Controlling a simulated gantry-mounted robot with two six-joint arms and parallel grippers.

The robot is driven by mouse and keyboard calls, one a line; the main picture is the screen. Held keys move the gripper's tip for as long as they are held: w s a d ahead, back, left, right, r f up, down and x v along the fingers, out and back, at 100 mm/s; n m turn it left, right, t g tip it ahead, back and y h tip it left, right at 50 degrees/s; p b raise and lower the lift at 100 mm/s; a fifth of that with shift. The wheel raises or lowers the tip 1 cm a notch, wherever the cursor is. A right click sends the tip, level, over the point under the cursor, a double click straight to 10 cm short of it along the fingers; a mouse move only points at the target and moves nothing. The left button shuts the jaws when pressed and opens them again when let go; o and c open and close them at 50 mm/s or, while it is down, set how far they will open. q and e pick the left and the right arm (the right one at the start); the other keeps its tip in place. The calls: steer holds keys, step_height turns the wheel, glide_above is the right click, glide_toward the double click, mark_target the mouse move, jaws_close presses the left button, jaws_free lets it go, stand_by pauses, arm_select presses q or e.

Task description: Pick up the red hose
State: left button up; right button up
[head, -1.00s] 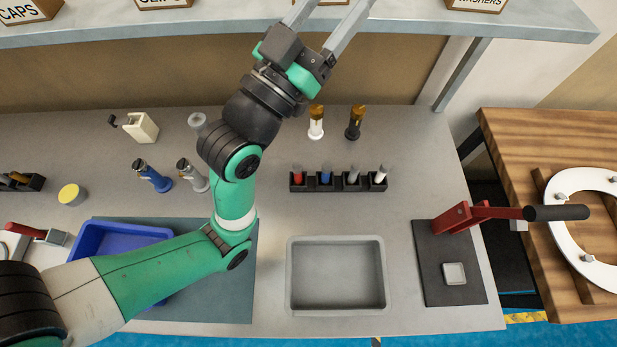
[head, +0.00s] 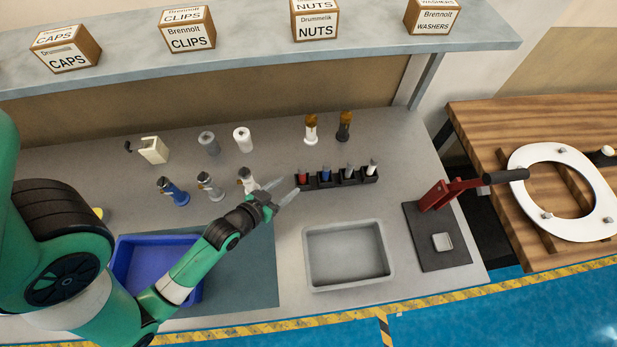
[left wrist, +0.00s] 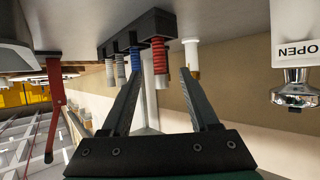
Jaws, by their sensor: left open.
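The red hose (head: 303,177) stands upright in the leftmost slot of a small black rack (head: 340,184) on the worktop. My left gripper (head: 284,190) is open and empty, just left of the rack and close to the red hose in the head view. In the left wrist view the ribbed red hose (left wrist: 158,55) shows ahead between the spread fingertips (left wrist: 160,72), and I see no finger touching it. The blue hose (left wrist: 135,58) is beside it, near one fingertip. The right gripper is not in view.
White and blue hoses share the rack. Several capped bottles (head: 209,186) stand left of the gripper. A blue tray (head: 125,262) lies under my arm. A shelf with boxes (head: 315,18) is behind.

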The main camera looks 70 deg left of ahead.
mark_target(308, 174)
arm_select(q)
steer(key=b+x, duration=0.1)
steer(key=x, duration=0.4)
steer(key=shift+w+a+f, duration=0.15)
steer(key=shift+w, duration=0.2)
steer(key=shift+r+b+x, duration=0.15)
steer(key=shift+b+x, duration=0.25)
steer(key=shift+x, duration=1.1)
steer(key=shift+r+b+x, duration=0.15)
steer(key=shift+b+x, duration=0.25)
steer(key=shift+x, duration=1.1)
steer(key=shift+w, duration=0.15)
steer(key=shift+c, duration=0.3)
jaws_close()
